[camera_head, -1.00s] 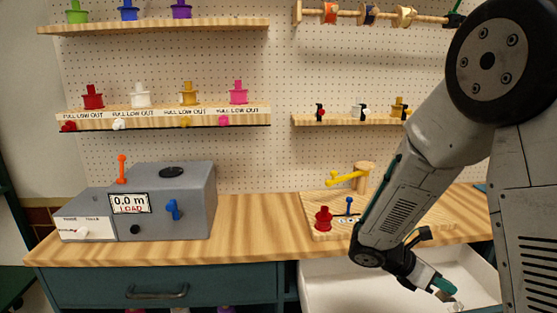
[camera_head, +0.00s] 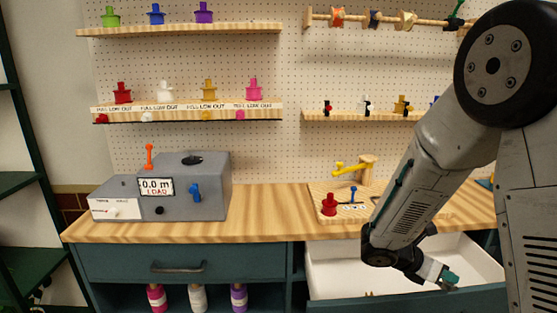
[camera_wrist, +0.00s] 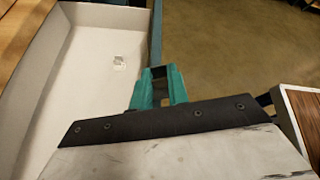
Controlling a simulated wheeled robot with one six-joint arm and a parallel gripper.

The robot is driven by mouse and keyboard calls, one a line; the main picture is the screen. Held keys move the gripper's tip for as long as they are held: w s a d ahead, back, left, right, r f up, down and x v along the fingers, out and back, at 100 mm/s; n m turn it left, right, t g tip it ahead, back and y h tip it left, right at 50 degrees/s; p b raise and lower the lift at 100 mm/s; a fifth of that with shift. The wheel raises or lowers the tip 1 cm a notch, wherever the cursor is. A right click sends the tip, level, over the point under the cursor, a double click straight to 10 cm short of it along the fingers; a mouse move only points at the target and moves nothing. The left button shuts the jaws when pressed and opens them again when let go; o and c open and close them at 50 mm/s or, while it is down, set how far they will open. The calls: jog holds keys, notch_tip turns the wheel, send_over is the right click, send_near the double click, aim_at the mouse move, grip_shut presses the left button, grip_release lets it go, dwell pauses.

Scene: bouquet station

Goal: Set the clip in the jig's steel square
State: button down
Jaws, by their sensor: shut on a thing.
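My gripper (camera_head: 449,278) is at the open drawer's front right. In the wrist view its teal fingers (camera_wrist: 158,82) are shut on what looks like the top edge of the drawer front (camera_wrist: 156,35). The white drawer (camera_head: 330,270) stands open below the bench. A small pale thing (camera_wrist: 119,63) lies on its floor; I cannot tell what it is. The jig (camera_head: 320,190) is a wooden board on the bench with a red piece (camera_head: 328,204), a blue lever (camera_head: 353,195) and a yellow arm (camera_head: 350,169). Its steel square is too small to make out. I cannot identify the task's clip.
A grey machine (camera_head: 215,190) with a display stands on the bench's left. Small black, white and gold pieces sit on the right shelf (camera_head: 345,117). Spools line the left shelves (camera_head: 180,30). Bench top (camera_head: 265,205) between machine and jig is clear.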

jog(key=w+a+r+n+t+y, duration=0.2)
jog(key=w+a+n+t+y, duration=0.2)
jog(key=w+a+n+t, duration=0.2)
jog(key=w+a+r+n+t+y, duration=0.1)
jog(key=w+a+n+t+y, duration=0.3)
jog(key=w+a+n+t, duration=0.2)
jog(key=shift+w+a+r+n+y, duration=0.4)
jog(key=shift+w+a+n, duration=0.85)
jog(key=shift+w, duration=1.1)
jog(key=shift+d, duration=0.1)
